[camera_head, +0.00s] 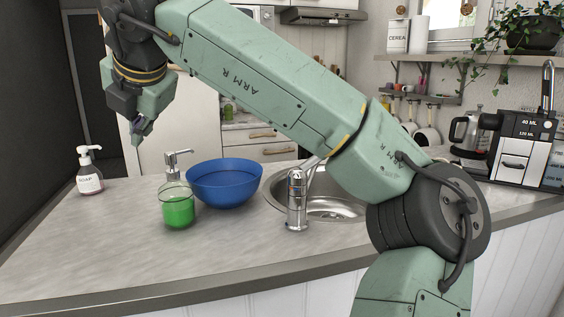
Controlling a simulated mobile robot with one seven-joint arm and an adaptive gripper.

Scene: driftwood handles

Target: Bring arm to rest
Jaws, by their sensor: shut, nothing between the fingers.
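My arm, pale green with dark joints, rises from the lower right and reaches across to the upper left. My gripper (139,138) hangs from its end, pointing down above the left part of the counter. Its fingers are together and nothing shows between them. It is apart from everything on the counter, up and left of the green soap dispenser and the blue bowl.
The counter (110,240) holds a white soap bottle (89,178), a green dispenser (177,206), a blue bowl (225,185), and a sink with a faucet (297,200). A coffee machine (522,148) stands at right. The counter's front left is clear.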

